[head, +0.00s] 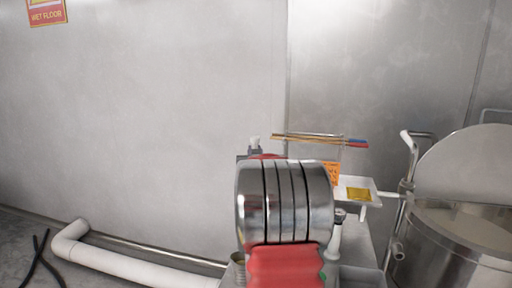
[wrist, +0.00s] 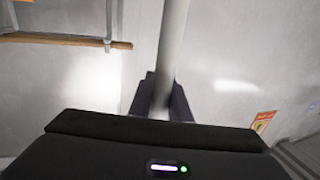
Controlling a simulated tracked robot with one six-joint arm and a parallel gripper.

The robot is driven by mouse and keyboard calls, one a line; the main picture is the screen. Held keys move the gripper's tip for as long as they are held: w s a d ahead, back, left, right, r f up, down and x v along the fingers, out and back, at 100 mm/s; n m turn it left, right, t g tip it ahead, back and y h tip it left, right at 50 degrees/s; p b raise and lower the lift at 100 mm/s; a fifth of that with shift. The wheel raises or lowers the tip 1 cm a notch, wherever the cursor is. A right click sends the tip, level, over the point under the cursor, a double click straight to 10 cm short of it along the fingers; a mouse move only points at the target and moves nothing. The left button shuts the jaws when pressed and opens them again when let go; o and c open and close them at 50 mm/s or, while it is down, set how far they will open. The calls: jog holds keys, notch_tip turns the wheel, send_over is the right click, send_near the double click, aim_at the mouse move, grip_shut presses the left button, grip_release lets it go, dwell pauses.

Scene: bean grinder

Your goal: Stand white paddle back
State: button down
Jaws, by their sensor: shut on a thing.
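The white paddle (wrist: 173,45) shows in the wrist view as a pale, straight shaft running from between my fingers to the top edge of the picture. My gripper (wrist: 162,98) is shut on this shaft, with one dark finger on each side. The paddle's far end is out of the wrist view. In the head view my red and metal arm covers most of the gripper. A small pale tip above dark parts shows just over the arm; I cannot tell surely if it is the paddle's end.
A rail with thin sticks (head: 310,138) stands behind my arm, above a white shelf (head: 372,187) with a yellow pad (head: 359,194). A large steel drum (head: 455,235) is at the right. A white pipe (head: 130,268) runs low at the left.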

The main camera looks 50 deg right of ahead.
dwell(0.3)
jog(key=c, duration=1.6)
grip_release()
jog(key=shift+f, duration=0.1)
jog(key=shift+o, duration=0.2)
jog(key=shift+f, duration=0.1)
jog(key=v, duration=1.4)
jog(key=shift+d, duration=0.1)
